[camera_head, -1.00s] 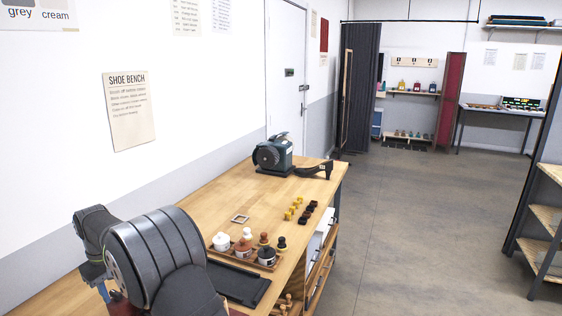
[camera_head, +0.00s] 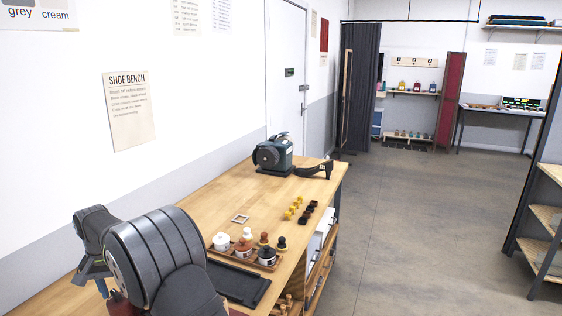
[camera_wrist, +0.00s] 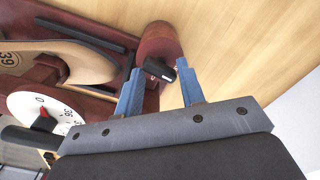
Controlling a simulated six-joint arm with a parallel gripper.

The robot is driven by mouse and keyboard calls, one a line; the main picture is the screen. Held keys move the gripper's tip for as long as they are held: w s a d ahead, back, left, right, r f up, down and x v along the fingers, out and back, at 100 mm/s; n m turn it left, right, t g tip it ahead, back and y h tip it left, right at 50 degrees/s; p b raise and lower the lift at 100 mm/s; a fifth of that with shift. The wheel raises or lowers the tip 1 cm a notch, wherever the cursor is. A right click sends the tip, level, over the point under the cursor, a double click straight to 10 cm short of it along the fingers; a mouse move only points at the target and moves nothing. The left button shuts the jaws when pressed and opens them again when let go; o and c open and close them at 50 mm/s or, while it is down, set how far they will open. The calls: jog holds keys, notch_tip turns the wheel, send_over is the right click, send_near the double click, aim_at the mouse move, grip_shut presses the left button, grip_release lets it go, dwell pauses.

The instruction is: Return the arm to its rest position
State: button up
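My arm (camera_head: 160,255) is at the lower left in the head view, bent over the near end of the wooden bench (camera_head: 205,215). My gripper (camera_wrist: 160,68) shows in the wrist view with its two blue fingers apart. A black handle-like piece (camera_wrist: 158,70) on a dark red round part (camera_wrist: 160,42) lies at or just beyond the fingertips. I see no clear grip on it; contact is hard to tell. In the head view my arm mostly hides the fingertips.
Beside the gripper are a wooden sole shape (camera_wrist: 75,58) marked 39 and a white dial (camera_wrist: 48,112). The floor to the right is clear.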

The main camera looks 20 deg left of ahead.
jog(key=m, duration=0.6)
dwell(0.4)
